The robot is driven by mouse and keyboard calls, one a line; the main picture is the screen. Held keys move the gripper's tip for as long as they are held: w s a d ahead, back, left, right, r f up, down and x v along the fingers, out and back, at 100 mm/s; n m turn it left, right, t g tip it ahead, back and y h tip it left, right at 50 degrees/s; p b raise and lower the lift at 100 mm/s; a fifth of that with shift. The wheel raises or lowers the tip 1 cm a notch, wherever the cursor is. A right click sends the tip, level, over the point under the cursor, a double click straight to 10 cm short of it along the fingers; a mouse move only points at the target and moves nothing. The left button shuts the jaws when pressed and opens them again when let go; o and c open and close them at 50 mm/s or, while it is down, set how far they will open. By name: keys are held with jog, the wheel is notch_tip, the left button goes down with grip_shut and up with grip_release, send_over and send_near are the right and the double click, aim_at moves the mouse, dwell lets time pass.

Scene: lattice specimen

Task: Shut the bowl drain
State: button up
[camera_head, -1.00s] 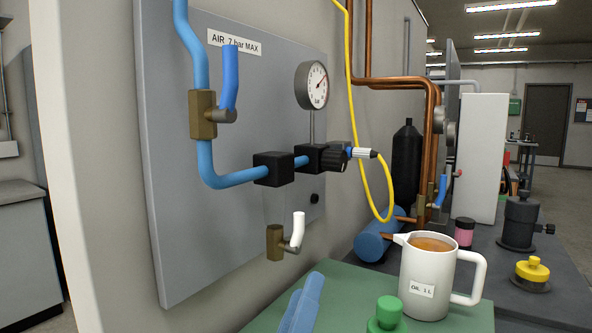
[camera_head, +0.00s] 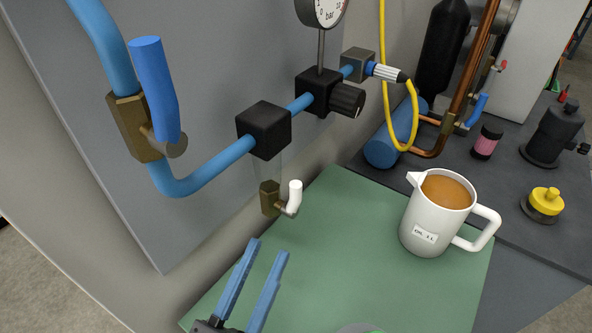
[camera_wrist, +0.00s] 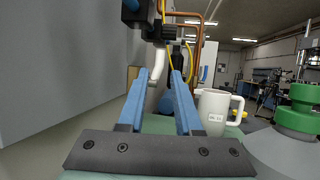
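The bowl drain is a small brass valve (camera_head: 269,198) with a white lever (camera_head: 294,196). It hangs below a clear bowl (camera_head: 267,170) under a black block (camera_head: 264,130) on the blue air pipe. The lever stands roughly upright. My gripper (camera_head: 268,248) has two blue fingers, spread apart with nothing between them. It is below and in front of the drain in the head view. In the wrist view, the white lever (camera_wrist: 155,68) appears between and beyond the fingertips of my gripper (camera_wrist: 160,75). I see no contact with it.
A white oil jug (camera_head: 422,235) stands on the green bench top (camera_head: 350,280), right of the drain. A larger blue-handled valve (camera_head: 157,90) is on the pipe above left. A yellow hose (camera_head: 414,118) hangs behind right. The bench between gripper and jug is clear.

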aim_at(293, 196)
jog(key=p+x, duration=0.2)
jog(key=x, duration=0.8)
jog(key=shift+w+d+p, duration=0.1)
jog(key=shift+w+p, duration=0.2)
jog(key=shift+w, duration=0.05)
grip_shut()
